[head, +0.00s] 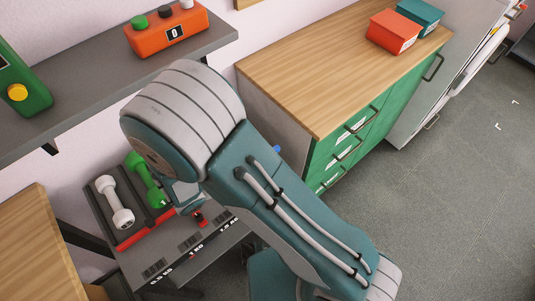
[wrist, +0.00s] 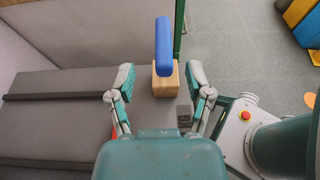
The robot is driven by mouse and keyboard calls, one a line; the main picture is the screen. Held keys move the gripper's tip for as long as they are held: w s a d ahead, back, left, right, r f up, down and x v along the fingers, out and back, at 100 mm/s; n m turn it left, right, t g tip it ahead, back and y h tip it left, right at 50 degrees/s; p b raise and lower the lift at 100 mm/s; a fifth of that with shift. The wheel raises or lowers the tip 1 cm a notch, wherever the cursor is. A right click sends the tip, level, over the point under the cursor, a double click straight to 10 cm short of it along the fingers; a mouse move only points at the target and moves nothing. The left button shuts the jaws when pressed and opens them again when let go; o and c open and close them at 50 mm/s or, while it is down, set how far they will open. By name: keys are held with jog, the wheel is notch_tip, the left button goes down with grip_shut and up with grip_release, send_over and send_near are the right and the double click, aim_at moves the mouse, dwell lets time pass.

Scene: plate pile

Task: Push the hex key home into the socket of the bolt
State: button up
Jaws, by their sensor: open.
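I cannot make out a hex key or a bolt with a socket in either view. In the wrist view my gripper (wrist: 160,67) is open, with one finger on each side of a pale wooden block (wrist: 166,84). A blue rounded bar (wrist: 163,38) extends from the block, away from my gripper's base. Both fingers look apart from the block, and nothing is held. In the head view my arm hides most of the gripper. A small blue tip (head: 277,149) shows beside my arm; I cannot tell if it is the same bar.
A white dumbbell (head: 113,202) and a green dumbbell (head: 147,180) lie on a grey stand (head: 190,254) at lower left. A grey shelf (head: 90,99) is above. A wood-topped green cabinet (head: 346,68) stands behind. Open floor (head: 455,180) lies to the right.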

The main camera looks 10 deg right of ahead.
jog(key=x, duration=0.4)
jog(key=shift+d+r, duration=0.15)
jog(key=shift+d, duration=0.2)
jog(key=shift+w+d, duration=0.35)
jog(key=shift+d, duration=0.05)
grip_shut()
